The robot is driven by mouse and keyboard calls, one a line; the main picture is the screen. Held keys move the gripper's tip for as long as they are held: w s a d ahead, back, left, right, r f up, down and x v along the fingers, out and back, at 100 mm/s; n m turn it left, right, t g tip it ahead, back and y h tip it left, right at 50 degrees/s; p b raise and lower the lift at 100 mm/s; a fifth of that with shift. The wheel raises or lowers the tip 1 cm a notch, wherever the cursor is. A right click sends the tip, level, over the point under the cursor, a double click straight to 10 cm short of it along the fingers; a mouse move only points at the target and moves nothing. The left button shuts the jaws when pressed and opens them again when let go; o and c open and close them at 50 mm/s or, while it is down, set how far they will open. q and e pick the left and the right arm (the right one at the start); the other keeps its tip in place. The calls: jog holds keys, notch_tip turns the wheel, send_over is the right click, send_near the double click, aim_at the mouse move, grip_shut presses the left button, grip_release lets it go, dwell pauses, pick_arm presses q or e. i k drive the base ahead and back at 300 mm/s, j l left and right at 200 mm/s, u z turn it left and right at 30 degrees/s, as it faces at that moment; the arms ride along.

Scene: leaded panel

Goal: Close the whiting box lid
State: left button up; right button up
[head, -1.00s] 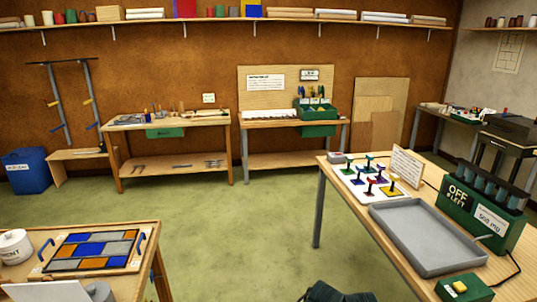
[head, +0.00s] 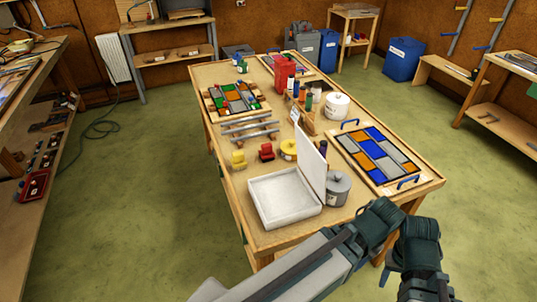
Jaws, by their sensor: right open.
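The whiting box is a shallow white box (head: 285,198) at the near end of the long wooden table. Its white lid (head: 313,166) stands up steeply along the box's right side, so the box is open. The inside looks pale and empty. My right arm comes in from the bottom, in front of the table's near right corner. My right gripper (head: 422,285) is low at the bottom right, apart from the box and lid. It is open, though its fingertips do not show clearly. My left gripper is not in view.
A grey lidded tin (head: 337,188) stands close behind the lid. A leaded panel (head: 376,152) with blue handles lies to the right. Yellow and red small items, a yellow roll (head: 289,149) and a metal rack (head: 249,131) lie beyond the box. Green floor is clear to the left.

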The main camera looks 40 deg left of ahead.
aim_at(311, 163)
jog(key=i+l+u, duration=0.2)
jog(key=u, duration=0.25)
jog(key=i+l+u, duration=0.2)
jog(key=u, duration=0.3)
jog(key=i+l+u, duration=0.1)
jog(key=l+u, duration=1.1)
jog(key=l, duration=0.25)
jog(key=l+u, duration=0.25)
jog(key=l, duration=0.35)
